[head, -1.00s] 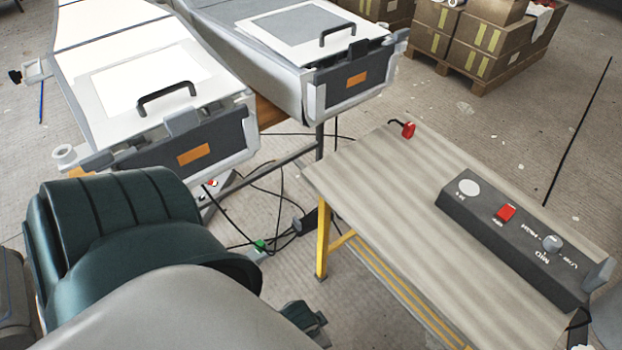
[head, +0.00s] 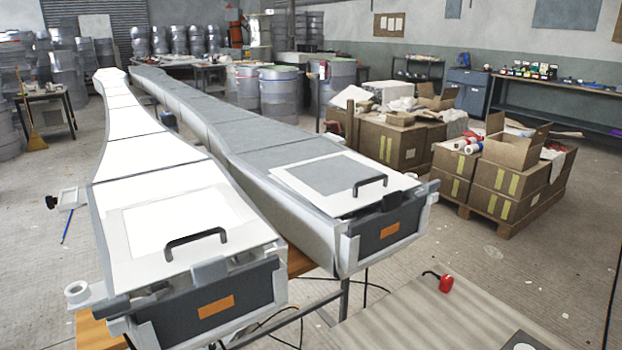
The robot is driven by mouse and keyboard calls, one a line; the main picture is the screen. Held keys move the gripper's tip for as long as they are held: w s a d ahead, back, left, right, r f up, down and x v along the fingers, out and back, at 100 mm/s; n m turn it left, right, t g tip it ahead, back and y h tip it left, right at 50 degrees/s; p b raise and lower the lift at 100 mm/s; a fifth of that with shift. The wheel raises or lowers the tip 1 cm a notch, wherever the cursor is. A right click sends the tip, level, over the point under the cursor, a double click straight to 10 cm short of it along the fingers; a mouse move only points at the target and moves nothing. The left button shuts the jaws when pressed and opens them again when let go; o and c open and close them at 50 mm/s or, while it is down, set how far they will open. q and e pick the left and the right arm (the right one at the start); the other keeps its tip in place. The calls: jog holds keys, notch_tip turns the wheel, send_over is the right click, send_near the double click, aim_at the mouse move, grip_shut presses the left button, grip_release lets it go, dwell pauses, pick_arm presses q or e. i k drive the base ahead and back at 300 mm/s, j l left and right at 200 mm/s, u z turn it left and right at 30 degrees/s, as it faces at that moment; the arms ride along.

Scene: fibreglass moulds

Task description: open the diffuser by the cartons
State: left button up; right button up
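Two long mould-like units lie side by side in the head view. The one nearer the cartons (head: 508,178) is the grey diffuser (head: 262,143), on the right. Its near end has a white framed lid panel (head: 285,177) with a black handle (head: 370,183), and a dark end face with an orange label (head: 390,230). The lid panel lies down on the body, slightly skewed. The left unit (head: 140,163) has a bright white top, a similar black handle (head: 196,239) and an orange label (head: 216,306). Neither of my grippers is in view.
A table (head: 410,315) with a red knob (head: 446,284) is at the lower right. Cartons stand on a pallet (head: 500,222) to the right. Metal drums (head: 279,100) stand behind. Cables run below the units. The floor between diffuser and cartons is clear.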

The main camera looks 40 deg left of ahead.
aim_at(346, 181)
jog(key=j+u, duration=0.2)
jog(key=u, duration=0.25)
jog(key=i+j+u, duration=0.1)
jog(key=u, duration=0.35)
jog(key=j, duration=0.1)
